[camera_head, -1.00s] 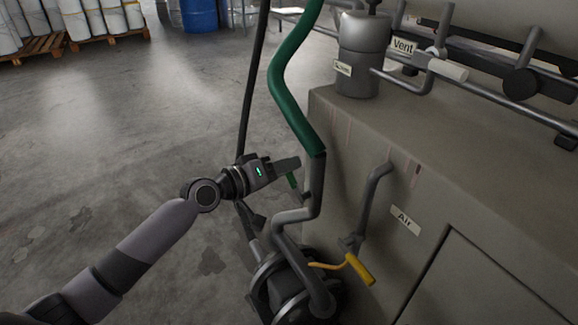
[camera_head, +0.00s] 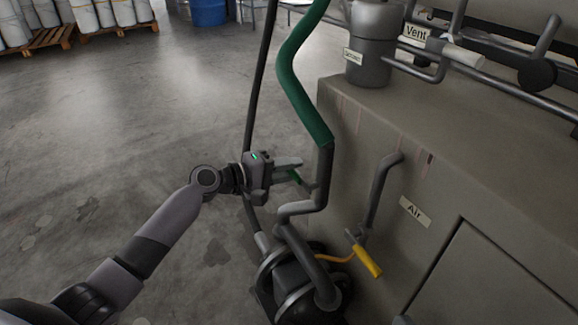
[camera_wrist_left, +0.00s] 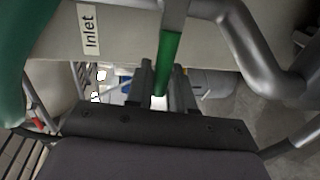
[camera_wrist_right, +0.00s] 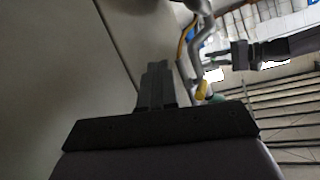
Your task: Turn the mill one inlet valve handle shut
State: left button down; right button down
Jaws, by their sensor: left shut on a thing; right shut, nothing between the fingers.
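The inlet valve handle is a green lever (camera_head: 294,176) on the grey pipe below the green hose. It also shows in the left wrist view (camera_wrist_left: 168,62), beside the "Inlet" label (camera_wrist_left: 90,30). My left gripper (camera_head: 290,165) is shut on this handle, with its fingers on either side of the lever in the left wrist view (camera_wrist_left: 161,85). The fingers partly hide the lever and its pivot in the head view.
The green hose (camera_head: 295,80) and grey pipe (camera_head: 325,180) stand close to my left gripper. A yellow lever (camera_head: 367,262) by the "Air" label (camera_head: 415,211) sits to the right on the grey machine housing (camera_head: 460,180). The floor (camera_head: 140,130) at left is clear.

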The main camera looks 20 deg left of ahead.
pick_arm(q)
jog(key=shift+f, duration=0.15)
dwell(0.3)
jog(key=c, duration=1.1)
grip_release()
jog(key=shift+s+a, duration=0.25)
jog(key=p+v, duration=0.1)
jog(key=v, duration=0.5)
jog(key=shift+s+a+p, duration=0.1)
jog(key=shift+s+p, duration=0.1)
jog(key=shift+p, duration=0.2)
pick_arm(e)
jog(key=shift+s+d+h, duration=0.3)
jog(key=shift+d+h, duration=0.1)
jog(key=shift+d, duration=0.35)
